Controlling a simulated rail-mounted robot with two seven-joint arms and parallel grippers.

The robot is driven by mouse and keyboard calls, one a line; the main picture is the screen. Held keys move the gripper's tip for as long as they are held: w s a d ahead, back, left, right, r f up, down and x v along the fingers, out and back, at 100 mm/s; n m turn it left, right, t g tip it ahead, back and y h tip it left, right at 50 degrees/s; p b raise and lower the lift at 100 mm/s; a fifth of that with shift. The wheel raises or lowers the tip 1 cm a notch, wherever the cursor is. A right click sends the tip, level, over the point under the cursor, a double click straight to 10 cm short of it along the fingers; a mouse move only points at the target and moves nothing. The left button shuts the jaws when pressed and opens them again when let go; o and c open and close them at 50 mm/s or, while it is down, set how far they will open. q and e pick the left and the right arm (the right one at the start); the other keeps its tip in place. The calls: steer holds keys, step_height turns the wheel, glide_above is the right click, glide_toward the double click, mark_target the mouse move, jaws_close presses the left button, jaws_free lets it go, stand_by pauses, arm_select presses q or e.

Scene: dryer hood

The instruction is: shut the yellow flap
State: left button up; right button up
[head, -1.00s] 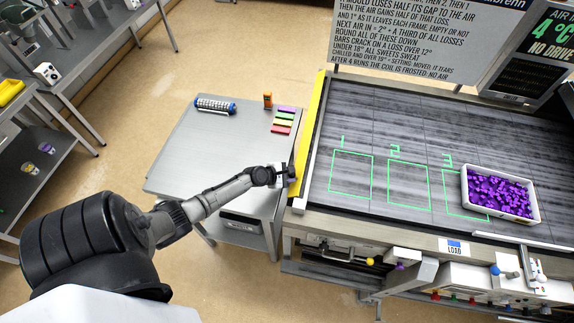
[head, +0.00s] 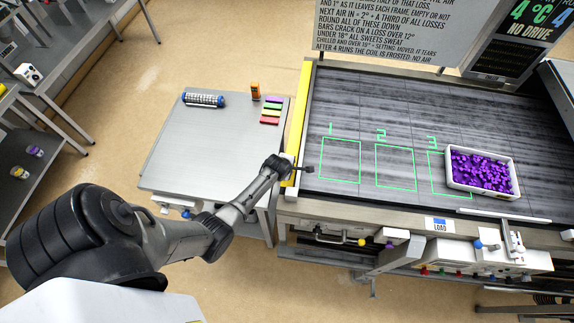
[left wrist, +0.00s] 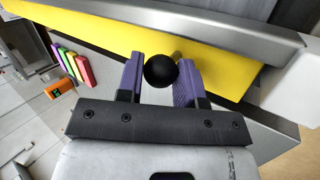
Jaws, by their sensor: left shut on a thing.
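The yellow flap (head: 299,112) stands as a narrow yellow strip along the left end of the dark belt in the head view. In the left wrist view the yellow panel (left wrist: 220,45) fills the upper middle, with a grey metal edge above it. My left gripper (left wrist: 160,68) has its two purple fingers shut on a round black knob (left wrist: 161,71) in front of the panel. In the head view my left gripper (head: 288,168) is at the near end of the flap. My right gripper is not in view.
A grey side table (head: 200,150) left of the flap holds a blue-banded cylinder (head: 203,100), an orange device (head: 255,90) and several coloured blocks (head: 271,110).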

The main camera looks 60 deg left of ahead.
arm_select(q)
steer(key=shift+d+f+y, duration=0.1)
steer(key=shift+f+y, duration=0.1)
steer(key=shift+y, duration=0.1)
stand_by(0.4)
steer(key=o, duration=0.9)
steer(key=shift+w, duration=0.1)
steer(key=shift+r, duration=0.15)
steer(key=b+v, duration=0.1)
steer(key=v, duration=1.2)
steer(key=shift+d+r, duration=0.2)
steer(key=shift+r, duration=0.1)
